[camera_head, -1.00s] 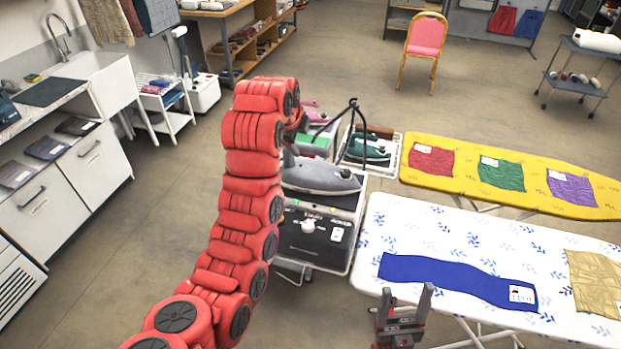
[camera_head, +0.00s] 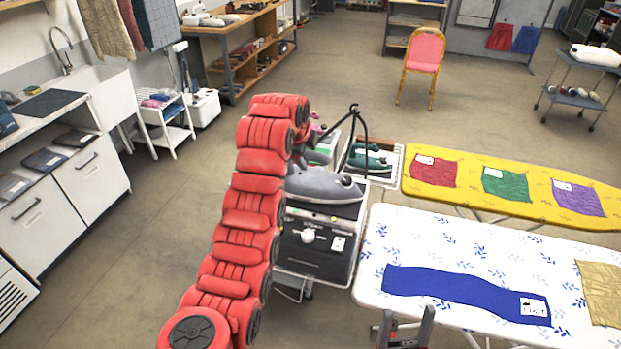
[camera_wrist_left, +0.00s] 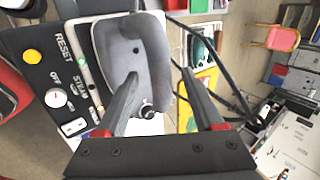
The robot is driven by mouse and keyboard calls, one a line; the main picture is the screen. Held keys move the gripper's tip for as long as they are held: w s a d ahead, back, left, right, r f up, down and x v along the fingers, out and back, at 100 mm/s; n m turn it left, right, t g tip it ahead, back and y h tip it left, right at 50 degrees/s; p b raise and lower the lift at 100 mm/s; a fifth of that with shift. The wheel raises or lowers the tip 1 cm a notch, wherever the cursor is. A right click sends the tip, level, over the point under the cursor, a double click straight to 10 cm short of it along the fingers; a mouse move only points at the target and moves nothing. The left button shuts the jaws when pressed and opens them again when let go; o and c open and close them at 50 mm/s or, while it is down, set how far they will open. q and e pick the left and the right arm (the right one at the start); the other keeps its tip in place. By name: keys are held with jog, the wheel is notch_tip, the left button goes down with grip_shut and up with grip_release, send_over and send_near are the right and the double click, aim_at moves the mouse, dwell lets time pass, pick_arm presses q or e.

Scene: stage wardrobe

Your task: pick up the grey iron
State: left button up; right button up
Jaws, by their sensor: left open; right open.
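The grey iron (camera_head: 325,186) rests on top of a black steam station (camera_head: 318,250) in the head view. My red left arm reaches up beside it, and its gripper is largely hidden there behind the arm. In the left wrist view my left gripper (camera_wrist_left: 161,75) is open, with the grey iron (camera_wrist_left: 135,58) seen between and beyond its fingers. I cannot tell whether the fingers touch it. My right gripper (camera_head: 407,325) is open and empty at the bottom edge of the head view, by the white ironing board.
A green iron (camera_head: 370,160) stands on a tray behind the station. A black cord stand (camera_head: 355,125) rises beside the grey iron. The white ironing board (camera_head: 470,255) with blue cloth and the yellow board (camera_head: 465,190) lie to the right. Open floor lies left of my arm.

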pick_arm(q)
grip_shut()
dwell(0.3)
jog(key=shift+r, duration=0.15)
